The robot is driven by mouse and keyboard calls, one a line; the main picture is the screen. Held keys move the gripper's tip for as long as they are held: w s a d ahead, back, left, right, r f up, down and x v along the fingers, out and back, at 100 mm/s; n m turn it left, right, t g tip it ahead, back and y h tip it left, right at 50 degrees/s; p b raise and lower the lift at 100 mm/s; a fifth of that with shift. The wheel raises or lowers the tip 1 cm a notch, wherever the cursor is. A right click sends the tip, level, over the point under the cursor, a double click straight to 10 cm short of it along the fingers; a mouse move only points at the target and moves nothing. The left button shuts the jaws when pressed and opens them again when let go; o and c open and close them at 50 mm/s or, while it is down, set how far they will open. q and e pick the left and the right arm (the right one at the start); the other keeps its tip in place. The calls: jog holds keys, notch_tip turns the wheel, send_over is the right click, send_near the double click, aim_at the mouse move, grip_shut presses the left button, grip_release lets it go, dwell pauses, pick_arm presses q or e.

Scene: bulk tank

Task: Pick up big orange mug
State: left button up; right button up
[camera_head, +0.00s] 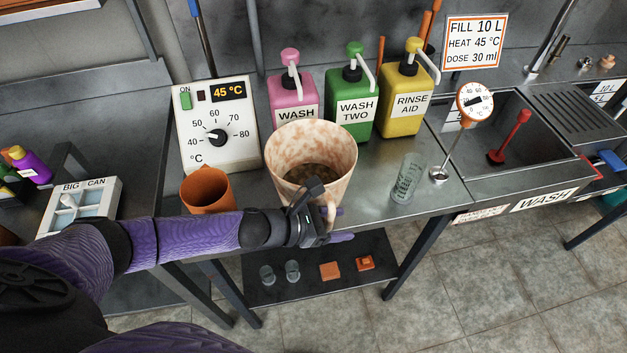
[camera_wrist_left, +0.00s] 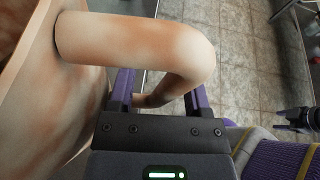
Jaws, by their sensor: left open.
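A big mug (camera_head: 296,149), cream with orange-brown mottling, stands upright on the steel counter near its front edge. Its handle (camera_head: 331,212) points toward the front right. My left gripper (camera_head: 338,223) is open at this handle. In the left wrist view, the two purple fingers (camera_wrist_left: 159,95) stand apart below the thick upper bend of the handle (camera_wrist_left: 140,38), and a lower part of the handle shows between them. Whether a finger touches it, I cannot tell. The mug's wall (camera_wrist_left: 45,120) fills the left of that view. Brownish contents show inside the mug.
A smaller plain orange mug (camera_head: 206,188) stands close behind my left forearm. A control box (camera_head: 216,122) and pink, green and yellow pump bottles (camera_head: 405,97) stand behind. A clear glass (camera_head: 407,178) and a dial thermometer (camera_head: 474,103) are right, before the sink. A low shelf (camera_head: 318,252) lies below.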

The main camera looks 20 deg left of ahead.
pick_arm(q)
grip_shut()
dwell(1.4)
